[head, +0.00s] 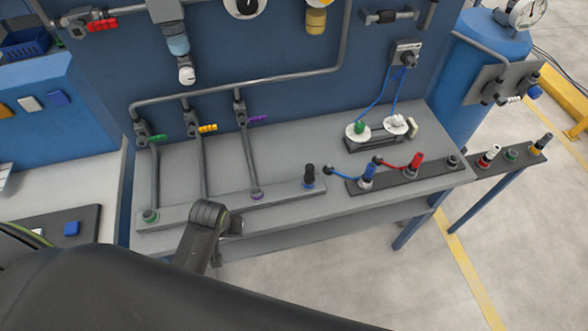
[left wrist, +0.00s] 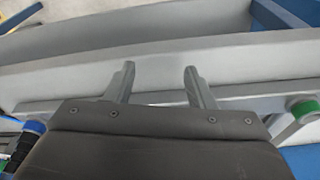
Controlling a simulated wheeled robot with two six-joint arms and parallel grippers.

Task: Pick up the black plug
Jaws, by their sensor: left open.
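The black plug (head: 309,169) stands upright in a blue-ringed socket at the right end of the grey bench rail, in the head view. In the left wrist view, a dark piece (left wrist: 18,152) beside a blue ring (left wrist: 35,127) at the lower left edge looks like this plug, partly cut off. My left gripper (left wrist: 159,72) is open with nothing between its fingers. It is over the rail and the bench's front edge, to the left of the plug in the head view and apart from it. Its fingers are not clear in the head view. My right gripper is not in view.
Right of the plug, a dark strip (head: 408,180) carries blue (head: 369,172) and red (head: 415,164) plugs with cables. A green socket (head: 150,216) is at the rail's left end. The bench's middle (head: 292,135) is clear.

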